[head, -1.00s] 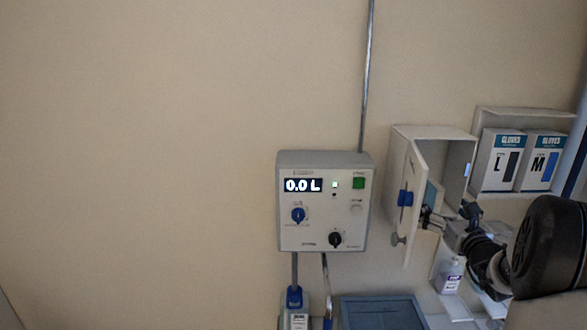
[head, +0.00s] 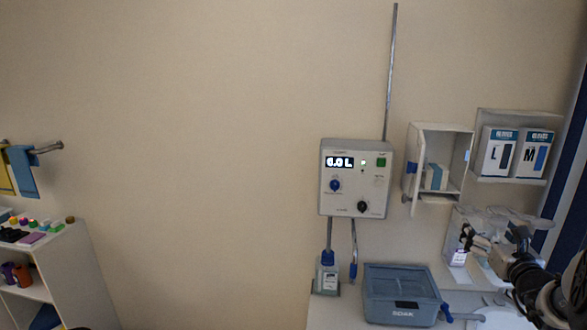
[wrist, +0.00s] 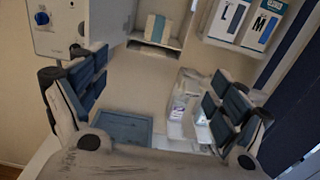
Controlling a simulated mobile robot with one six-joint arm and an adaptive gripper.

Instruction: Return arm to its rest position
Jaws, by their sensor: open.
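My gripper (head: 467,237) is at the right of the head view, in front of the wall below the open cabinet and the glove boxes. My arm comes in from the lower right edge. In the wrist view my gripper (wrist: 150,108) has its two dark-padded fingers spread wide apart, with nothing between them. It is clear of the cabinet and of the blue-grey SOAK bin (head: 400,292). The bin also shows between the fingers, farther off, in the wrist view (wrist: 124,130).
A white wall cabinet (head: 459,143) stands open with a box inside. Glove boxes (head: 515,152) sit on a rack to its right. A control unit (head: 355,178) hangs left of it. Bottles stand on the counter. A shelf unit (head: 88,265) is at far left; the wall between is bare.

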